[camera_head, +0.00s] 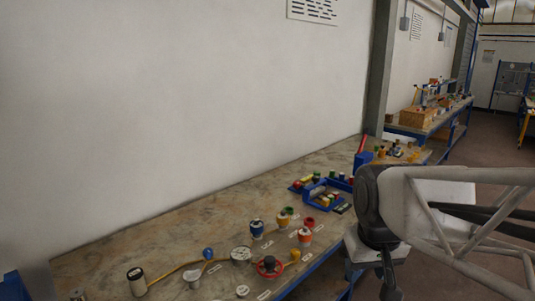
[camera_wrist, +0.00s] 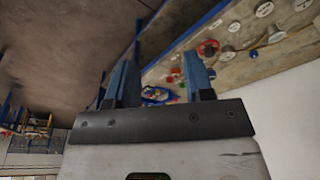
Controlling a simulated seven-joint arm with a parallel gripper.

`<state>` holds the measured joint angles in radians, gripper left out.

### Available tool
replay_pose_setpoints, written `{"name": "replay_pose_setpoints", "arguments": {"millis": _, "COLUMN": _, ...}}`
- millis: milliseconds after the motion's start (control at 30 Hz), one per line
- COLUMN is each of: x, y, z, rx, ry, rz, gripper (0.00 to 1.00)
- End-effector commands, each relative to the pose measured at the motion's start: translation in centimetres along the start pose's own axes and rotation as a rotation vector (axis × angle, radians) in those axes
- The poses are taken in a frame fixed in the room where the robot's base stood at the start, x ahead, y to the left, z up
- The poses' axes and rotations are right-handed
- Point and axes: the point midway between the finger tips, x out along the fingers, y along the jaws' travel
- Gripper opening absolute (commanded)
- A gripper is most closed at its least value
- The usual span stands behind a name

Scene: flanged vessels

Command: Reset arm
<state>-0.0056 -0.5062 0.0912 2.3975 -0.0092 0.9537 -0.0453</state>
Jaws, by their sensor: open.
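My gripper (camera_wrist: 160,82) shows in the wrist view with its two blue fingers apart and nothing between them. Past the fingers, that view shows the workbench (camera_wrist: 225,45) tilted, with its small parts at a distance. In the head view my arm reaches in from the right, in front of the bench's right side. The dark end at its near tip points down, and the fingers cannot be made out there. The workbench (camera_head: 130,245) runs along the white wall.
On the bench stand a red-rimmed vessel (camera_head: 269,266), a blue-capped vessel (camera_head: 256,228), an orange vessel (camera_head: 305,236), a black-topped cylinder (camera_head: 137,281) and a blue rack (camera_head: 325,193). Another bench (camera_head: 430,127) with wooden boxes stands farther back. The bench's left rear surface is clear.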

Motion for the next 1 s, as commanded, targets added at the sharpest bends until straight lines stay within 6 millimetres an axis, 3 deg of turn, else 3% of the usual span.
{"name": "replay_pose_setpoints", "arguments": {"millis": 200, "x": 0.7, "y": 0.0, "z": 5.2, "rx": 0.046, "ry": 0.018, "rz": 0.003, "gripper": 0.48}}
{"name": "replay_pose_setpoints", "arguments": {"millis": 400, "x": 1.3, "y": 0.0, "z": 7.6, "rx": 0.071, "ry": 0.026, "rz": 0.004, "gripper": 0.48}}
{"name": "replay_pose_setpoints", "arguments": {"millis": 1000, "x": 1.4, "y": 0.0, "z": 8.2, "rx": 0.075, "ry": 0.026, "rz": 0.004, "gripper": 0.48}}
